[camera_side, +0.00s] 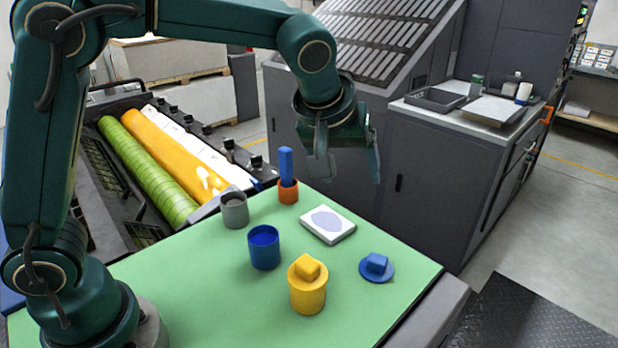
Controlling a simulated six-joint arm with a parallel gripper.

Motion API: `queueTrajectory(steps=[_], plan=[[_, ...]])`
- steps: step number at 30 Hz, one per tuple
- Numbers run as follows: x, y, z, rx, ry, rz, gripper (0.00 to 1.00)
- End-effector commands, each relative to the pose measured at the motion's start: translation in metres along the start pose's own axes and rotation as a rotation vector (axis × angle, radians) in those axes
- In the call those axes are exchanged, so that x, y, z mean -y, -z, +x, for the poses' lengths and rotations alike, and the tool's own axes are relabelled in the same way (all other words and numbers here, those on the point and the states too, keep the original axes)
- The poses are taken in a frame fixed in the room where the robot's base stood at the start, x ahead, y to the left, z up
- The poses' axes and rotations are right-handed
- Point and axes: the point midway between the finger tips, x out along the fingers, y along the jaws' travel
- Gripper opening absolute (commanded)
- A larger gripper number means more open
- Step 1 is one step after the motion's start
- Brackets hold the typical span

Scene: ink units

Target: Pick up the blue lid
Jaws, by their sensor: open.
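The blue lid (376,267) lies flat on the green mat at the right, with its square knob facing up. A blue open-topped cup (264,248) stands to its left, near the middle of the mat. My gripper (348,178) is open and empty, pointing down. In the picture it is above and a little left of the lid, well clear of it and past the far edge of the mat. I cannot tell its exact height.
On the green mat (200,290) stand a yellow cup (307,294) with a yellow knobbed lid on it, a grey cup (234,210), an orange holder (288,194) with an upright blue stick (286,164), and a white pad (345,232) with a pale oval. Machinery surrounds the mat.

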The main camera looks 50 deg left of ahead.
Motion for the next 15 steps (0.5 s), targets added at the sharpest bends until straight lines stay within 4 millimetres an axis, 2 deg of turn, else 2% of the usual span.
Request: queueTrajectory(steps=[1,6,10,15], plan=[[-0.011,-0.007,0.017,0.014,0.013,0.014,0.78],[-0.035,-0.034,0.061,0.05,0.047,0.073,0.78],[-0.042,-0.057,0.086,0.087,0.074,0.129,0.78],[-0.04,-0.078,0.102,0.121,0.101,0.168,0.78]])
